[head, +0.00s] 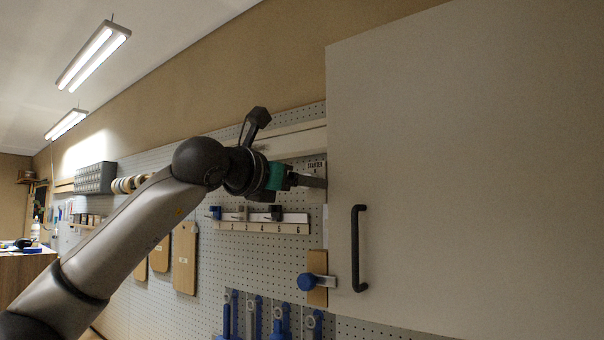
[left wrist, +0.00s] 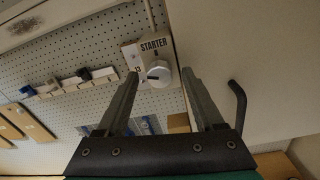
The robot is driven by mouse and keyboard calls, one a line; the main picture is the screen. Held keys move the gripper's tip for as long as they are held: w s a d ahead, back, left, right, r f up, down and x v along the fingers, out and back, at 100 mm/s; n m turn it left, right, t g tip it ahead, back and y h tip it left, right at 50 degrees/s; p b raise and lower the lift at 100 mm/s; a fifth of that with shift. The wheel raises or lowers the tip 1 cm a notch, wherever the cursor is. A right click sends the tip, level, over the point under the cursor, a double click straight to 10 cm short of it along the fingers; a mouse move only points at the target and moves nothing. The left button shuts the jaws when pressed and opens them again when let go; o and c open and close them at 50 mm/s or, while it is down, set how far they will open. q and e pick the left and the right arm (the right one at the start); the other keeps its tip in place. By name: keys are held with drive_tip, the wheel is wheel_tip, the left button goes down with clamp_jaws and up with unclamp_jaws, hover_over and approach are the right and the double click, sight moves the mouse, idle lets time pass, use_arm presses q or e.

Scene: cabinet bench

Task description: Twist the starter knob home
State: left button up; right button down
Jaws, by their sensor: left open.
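The starter knob (left wrist: 159,76) is a pale round dial with a dark pointer mark, on a white plate labelled STARTER (left wrist: 153,46) in the left wrist view. My left gripper (left wrist: 162,78) is open, with its fingertips appearing to either side of the knob; I cannot tell whether they touch it. In the head view my left gripper (head: 306,181) reaches right toward the pegboard, just below the STARTER label (head: 315,167) and close to the cabinet's edge. The knob itself is hidden there. My right gripper is not in view.
A large pale cabinet panel (head: 470,120) with a dark handle (head: 357,248) stands close on the right. A blue round knob (head: 307,282) sits on a wooden block below. A numbered rail (head: 265,227), hanging boards (head: 185,258) and blue-handled tools (head: 253,318) hang on the pegboard (head: 225,262).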

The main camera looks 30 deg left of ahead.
use_arm(q)
drive_tip(key=shift+w, duration=0.15)
drive_tip(key=shift+c, duration=0.2)
clamp_jaws()
idle(0.3)
